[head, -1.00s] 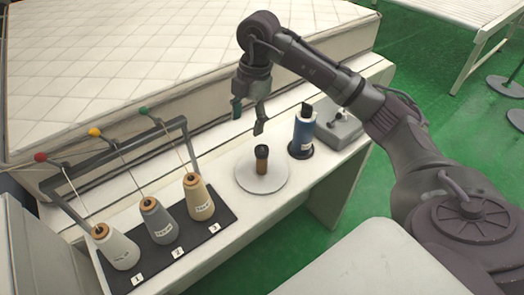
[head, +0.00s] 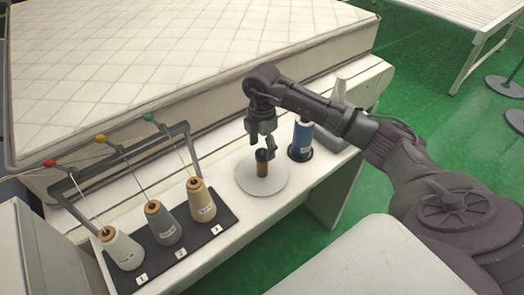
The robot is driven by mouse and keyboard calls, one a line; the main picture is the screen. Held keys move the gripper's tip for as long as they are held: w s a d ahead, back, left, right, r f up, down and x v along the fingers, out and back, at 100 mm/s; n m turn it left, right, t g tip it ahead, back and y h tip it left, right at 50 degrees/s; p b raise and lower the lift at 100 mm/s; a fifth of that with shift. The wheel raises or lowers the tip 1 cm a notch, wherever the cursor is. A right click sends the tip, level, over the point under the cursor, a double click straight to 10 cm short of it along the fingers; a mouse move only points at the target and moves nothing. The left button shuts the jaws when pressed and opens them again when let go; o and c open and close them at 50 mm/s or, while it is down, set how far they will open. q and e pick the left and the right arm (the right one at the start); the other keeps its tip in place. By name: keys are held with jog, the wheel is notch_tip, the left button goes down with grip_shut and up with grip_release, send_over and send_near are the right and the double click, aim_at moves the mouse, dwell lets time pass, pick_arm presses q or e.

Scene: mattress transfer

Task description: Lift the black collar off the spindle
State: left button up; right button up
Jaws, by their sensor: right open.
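The black collar (head: 262,155) sits at the top of a short brown spindle (head: 263,170), which stands upright on a round white plate (head: 248,180) on the bench. My right gripper (head: 262,147) is open and points down just above the collar, with its fingers close around the collar's top. I cannot tell whether the fingers touch it. The gripper partly hides the collar. My left gripper is not in view.
A blue spool (head: 302,138) on a black base stands close right of the gripper. A black mat (head: 190,250) with grey, white and tan thread cones lies left of the plate. A mattress (head: 170,60) lies behind the bench (head: 325,178).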

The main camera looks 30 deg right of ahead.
notch_tip(320, 180, down, 2)
jog(key=c, duration=1.1)
jog(key=shift+c, duration=0.2)
jog(key=shift+r, duration=0.15)
